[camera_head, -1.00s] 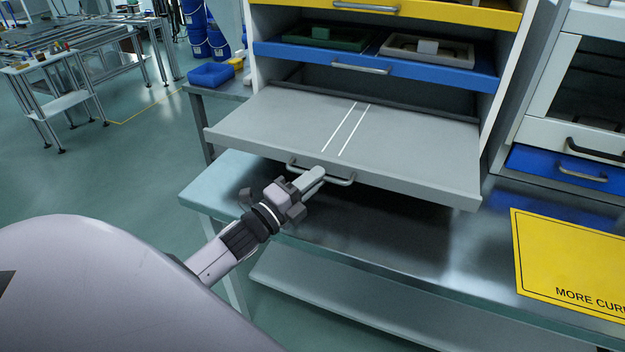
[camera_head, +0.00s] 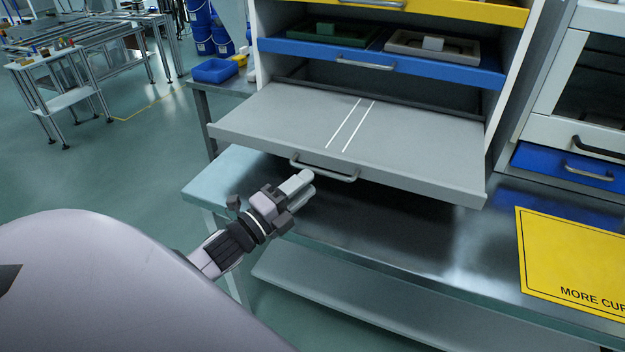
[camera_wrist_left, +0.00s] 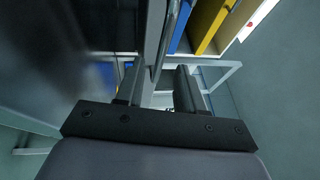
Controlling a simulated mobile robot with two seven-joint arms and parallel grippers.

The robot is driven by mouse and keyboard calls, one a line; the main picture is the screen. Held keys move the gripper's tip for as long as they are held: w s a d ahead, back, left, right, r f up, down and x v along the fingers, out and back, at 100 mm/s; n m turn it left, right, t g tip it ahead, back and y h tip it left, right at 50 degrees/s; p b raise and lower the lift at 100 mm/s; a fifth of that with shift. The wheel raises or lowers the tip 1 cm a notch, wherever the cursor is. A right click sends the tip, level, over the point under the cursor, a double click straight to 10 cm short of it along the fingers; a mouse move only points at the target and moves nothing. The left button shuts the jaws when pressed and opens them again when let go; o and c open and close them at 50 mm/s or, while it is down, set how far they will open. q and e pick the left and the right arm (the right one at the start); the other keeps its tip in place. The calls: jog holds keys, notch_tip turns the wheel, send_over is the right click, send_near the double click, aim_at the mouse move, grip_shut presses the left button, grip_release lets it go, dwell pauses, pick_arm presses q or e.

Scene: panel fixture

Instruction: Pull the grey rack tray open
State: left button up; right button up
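The grey rack tray (camera_head: 270,120) is slid well out of the rack, overhanging the bench, and carries two white lines on an otherwise bare top. Its grey bar handle (camera_head: 325,175) is on the front edge. My left gripper (camera_head: 306,182) is just in front of and below the handle, its fingertips close to the bar. In the left wrist view the two dark fingers (camera_wrist_left: 158,85) stand apart with nothing clamped between them. The handle bar (camera_wrist_left: 172,35) shows just beyond the fingertips there. My right gripper is not in view.
A blue tray (camera_head: 400,67) and a yellow tray (camera_head: 450,10) sit above in the rack. The metal bench (camera_head: 400,240) lies below, with a yellow sign (camera_head: 570,260) at right. A cabinet with a blue drawer (camera_head: 560,168) stands right.

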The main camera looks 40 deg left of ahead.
pick_arm(q)
jog(key=shift+v, duration=1.55)
jog(key=shift+d+f+n+g+y, duration=0.1)
jog(key=shift+f+n+g+y, duration=0.25)
jog(key=shift+n, duration=0.35)
jog(key=s+d+f+n+g+y, duration=0.1)
jog(key=s+d+f+n+g, duration=0.2)
jog(key=s+d+n+g, duration=0.25)
jog(key=s+d+f+n+g+y, duration=0.1)
jog(key=s+d+f+n+g, duration=0.1)
jog(key=s+f+n+g, duration=0.45)
jog(key=s+d+f+n+g, duration=0.1)
jog(key=s+d+n+g, duration=0.4)
jog(key=s, duration=0.4)
jog(key=w+d+f+t+h+p, duration=0.1)
jog(key=w+f+t, duration=0.6)
jog(key=t, duration=0.1)
jog(key=shift+d+f+h, duration=0.3)
jog(key=shift+d+h, duration=0.05)
jog(key=shift+d, duration=0.05)
